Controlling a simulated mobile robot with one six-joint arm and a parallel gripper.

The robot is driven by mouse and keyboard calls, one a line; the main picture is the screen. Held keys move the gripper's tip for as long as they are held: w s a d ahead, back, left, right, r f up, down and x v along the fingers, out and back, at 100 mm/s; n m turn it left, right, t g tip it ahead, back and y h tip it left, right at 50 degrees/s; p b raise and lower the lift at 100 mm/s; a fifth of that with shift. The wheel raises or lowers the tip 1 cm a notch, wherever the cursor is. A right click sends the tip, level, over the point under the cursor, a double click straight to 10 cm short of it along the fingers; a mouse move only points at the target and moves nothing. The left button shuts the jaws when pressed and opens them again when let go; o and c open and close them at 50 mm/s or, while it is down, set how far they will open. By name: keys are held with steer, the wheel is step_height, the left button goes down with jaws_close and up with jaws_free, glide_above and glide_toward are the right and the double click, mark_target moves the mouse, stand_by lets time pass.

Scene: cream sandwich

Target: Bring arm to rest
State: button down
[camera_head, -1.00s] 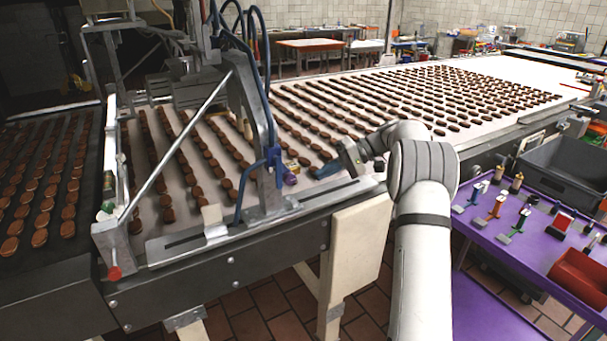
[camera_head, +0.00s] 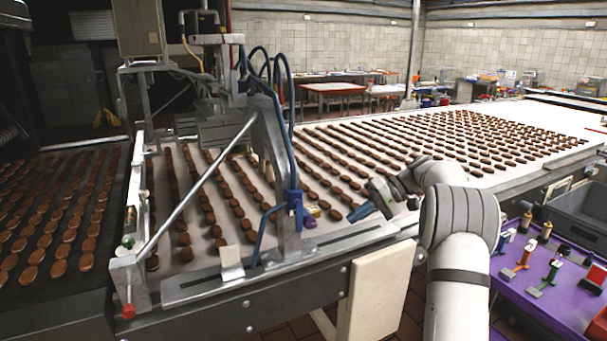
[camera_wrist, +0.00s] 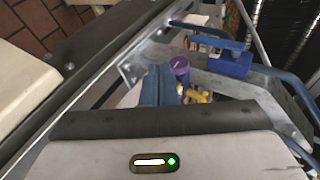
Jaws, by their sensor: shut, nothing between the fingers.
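My arm reaches over the near edge of the conveyor (camera_head: 330,232) in the head view. My gripper (camera_head: 360,212), with blue fingers, is over the belt just right of the metal frame (camera_head: 285,185). The fingers also show in the wrist view (camera_wrist: 158,86), side by side and closed, with nothing between them. A purple knob (camera_head: 309,222) on the frame is left of the fingertips, with a small yellow part (camera_head: 313,211) close by. In the wrist view the knob (camera_wrist: 180,66) appears just right of the fingers; whether they touch cannot be told.
Rows of brown cookies (camera_head: 400,145) cover the belt. Blue hoses (camera_head: 292,140) and a slanted metal rod (camera_head: 195,190) are left of my gripper. A purple cart (camera_head: 560,305) with small tools and a grey bin (camera_head: 585,208) stand at the right.

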steer(key=s+a+r+m+h, duration=0.1)
steer(key=s+a+r+h, duration=0.2)
steer(key=s+a, duration=0.35)
steer(key=s+f+t+h, duration=0.1)
steer(key=s+f+h, duration=0.2)
steer(key=s, duration=1.2)
steer(key=s+f+t+h, duration=0.2)
steer(key=s+h, duration=0.3)
steer(key=s, duration=1)
steer(key=shift+s+f, duration=0.2)
steer(key=shift+f, duration=0.4)
steer(key=c, duration=2.1)
jaws_free()
steer(key=shift+d, duration=0.1)
